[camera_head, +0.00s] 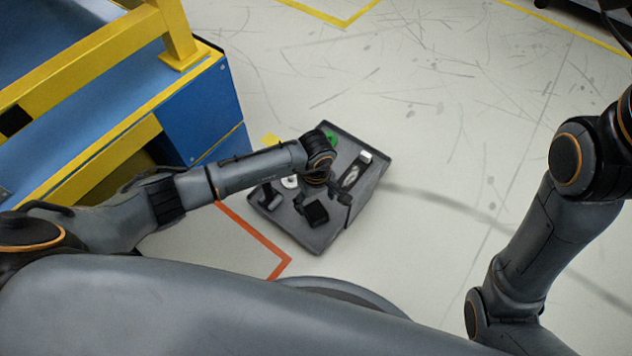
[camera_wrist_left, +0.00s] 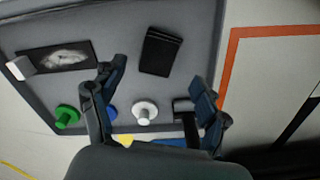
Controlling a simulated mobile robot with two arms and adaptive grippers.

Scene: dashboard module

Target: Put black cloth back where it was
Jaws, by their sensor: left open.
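The black cloth (camera_head: 315,213) is a small folded dark rectangle lying flat on a grey work surface (camera_head: 322,240) with a raised edge. It also shows in the left wrist view (camera_wrist_left: 160,51), close to the surface's edge. My left gripper (camera_head: 326,201) is over this surface, beside and above the cloth. In the left wrist view its two fingers (camera_wrist_left: 160,80) stand wide apart with nothing between them, and the cloth lies beyond the fingertips. I cannot tell the exact height above the cloth. My right arm shows at the right of the head view, but its gripper is out of frame.
A white spool-like part (camera_wrist_left: 145,112), a green part (camera_wrist_left: 66,116), a dark plate with a pale pattern (camera_wrist_left: 57,57) and a white block (camera_wrist_left: 22,68) share the surface. A blue and yellow structure (camera_head: 205,110) stands left. The floor to the right is clear.

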